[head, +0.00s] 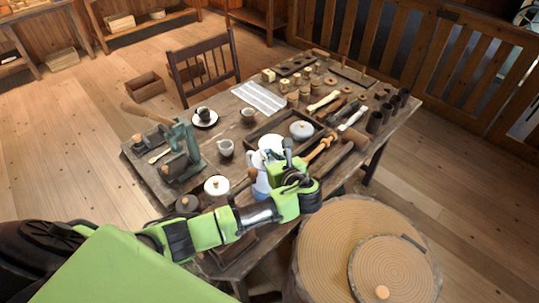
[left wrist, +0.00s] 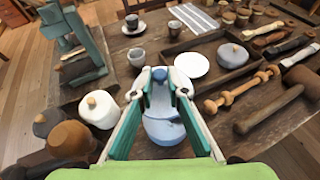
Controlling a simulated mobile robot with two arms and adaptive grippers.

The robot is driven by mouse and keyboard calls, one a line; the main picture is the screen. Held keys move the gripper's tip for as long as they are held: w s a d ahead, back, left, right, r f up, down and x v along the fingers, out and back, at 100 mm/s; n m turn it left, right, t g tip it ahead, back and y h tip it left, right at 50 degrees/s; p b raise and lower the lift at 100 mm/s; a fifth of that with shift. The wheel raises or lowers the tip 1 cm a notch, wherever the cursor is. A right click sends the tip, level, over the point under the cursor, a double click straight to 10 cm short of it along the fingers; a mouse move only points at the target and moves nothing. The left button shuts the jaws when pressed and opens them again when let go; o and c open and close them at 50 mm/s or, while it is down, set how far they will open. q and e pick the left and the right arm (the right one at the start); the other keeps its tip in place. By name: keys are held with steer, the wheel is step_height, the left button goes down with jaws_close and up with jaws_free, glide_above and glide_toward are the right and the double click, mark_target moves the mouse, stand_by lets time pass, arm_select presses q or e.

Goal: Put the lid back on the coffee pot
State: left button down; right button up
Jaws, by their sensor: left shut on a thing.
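The pale blue and white coffee pot (head: 261,187) stands near the table's front edge, partly hidden by my left gripper (head: 290,175). In the left wrist view its pale blue body (left wrist: 165,130) shows between and below the fingers. My left gripper (left wrist: 161,88) has its fingertips closed around a small piece with a blue knob (left wrist: 159,73), which looks like the lid. It is over the pot; I cannot tell whether lid and rim touch. My right gripper is not in view.
A white lidded jar (head: 217,187) and a brown round pot (left wrist: 70,138) stand left of the pot. A white disc (left wrist: 191,65) lies just beyond it. A grey lidded bowl (head: 302,130) and turned wooden spindles (head: 318,150) lie to the right. A green clamp device (head: 187,150) stands at left.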

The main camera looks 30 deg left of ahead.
arm_select(q)
steer(key=shift+f, duration=0.25)
steer(key=c, duration=1.9)
jaws_free()
steer(key=v, duration=1.2)
steer(key=shift+s, duration=0.1)
